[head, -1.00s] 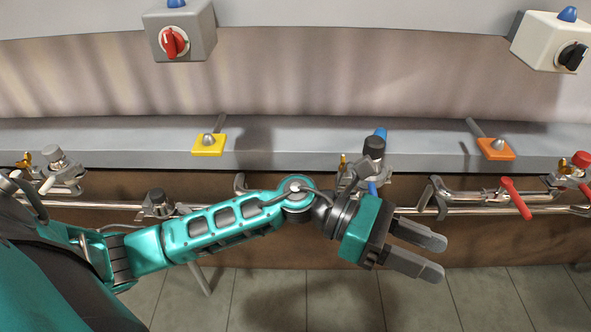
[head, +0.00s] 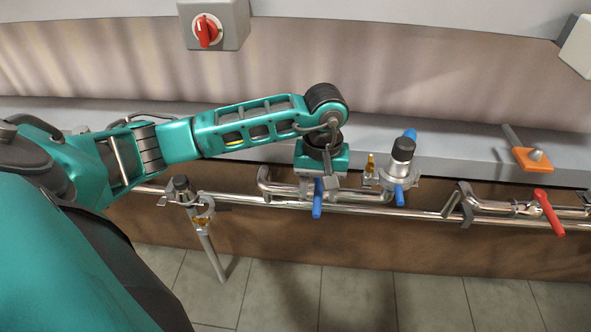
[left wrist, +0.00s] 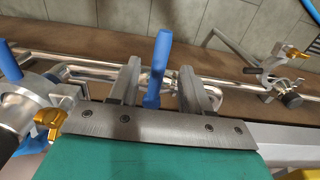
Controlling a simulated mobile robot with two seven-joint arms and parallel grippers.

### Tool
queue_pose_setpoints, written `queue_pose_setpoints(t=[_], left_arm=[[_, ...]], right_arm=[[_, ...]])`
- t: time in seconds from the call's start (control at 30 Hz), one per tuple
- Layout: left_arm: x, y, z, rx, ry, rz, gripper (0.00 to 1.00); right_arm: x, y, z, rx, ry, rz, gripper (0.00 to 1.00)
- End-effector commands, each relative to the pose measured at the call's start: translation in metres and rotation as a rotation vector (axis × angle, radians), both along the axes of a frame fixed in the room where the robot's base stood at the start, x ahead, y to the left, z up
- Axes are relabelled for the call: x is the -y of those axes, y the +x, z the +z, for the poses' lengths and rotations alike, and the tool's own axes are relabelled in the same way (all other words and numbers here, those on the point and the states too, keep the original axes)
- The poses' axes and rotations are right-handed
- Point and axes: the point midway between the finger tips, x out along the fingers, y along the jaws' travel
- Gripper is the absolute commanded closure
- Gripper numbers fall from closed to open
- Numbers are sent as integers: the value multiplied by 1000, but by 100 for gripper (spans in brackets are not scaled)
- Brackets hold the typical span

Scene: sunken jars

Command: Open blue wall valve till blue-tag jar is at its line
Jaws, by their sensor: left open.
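A blue lever handle (head: 318,203) sits on the chrome pipework along the wall, below the ledge. My left gripper (head: 320,184) points down over it, open. In the left wrist view the blue lever (left wrist: 157,70) stands between the two grey fingers of the left gripper (left wrist: 160,72), with a visible gap to each side. Whether a finger touches it I cannot tell. To the right is a chrome fitting (head: 404,170) with a black cap, a blue knob and a second blue lever (head: 399,195). No jar, tag or fill line shows. My right gripper is not in view.
An orange plate (head: 534,158) lies on the ledge, and a red lever (head: 548,212) is on the pipe at the right. A grey box with a red knob (head: 207,30) hangs above. The tiled floor (head: 270,290) is clear.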

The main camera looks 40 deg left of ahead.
Motion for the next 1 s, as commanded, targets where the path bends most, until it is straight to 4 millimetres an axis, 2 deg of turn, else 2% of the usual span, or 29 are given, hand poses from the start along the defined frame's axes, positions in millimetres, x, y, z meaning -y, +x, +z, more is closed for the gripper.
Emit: queue_pose_setpoints(t=[0.03, 0.07, 0.17, 0.6, 0.87, 1.0], left_arm=[[1, -1, -15, -3, -2, 0, 52], [1, -1, -19, -3, -3, -1, 52], [0, 0, -13, 1, -1, -1, 52], [1, 0, -32, 0, -1, 0, 52], [1, 0, -32, 0, -1, 1, 52], [1, 0, -32, 0, -2, 0, 64]], right_arm=[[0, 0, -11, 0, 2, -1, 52], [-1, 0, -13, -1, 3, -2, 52], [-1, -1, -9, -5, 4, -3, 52], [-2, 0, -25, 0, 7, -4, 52], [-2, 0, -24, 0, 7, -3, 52], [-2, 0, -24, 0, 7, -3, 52]])
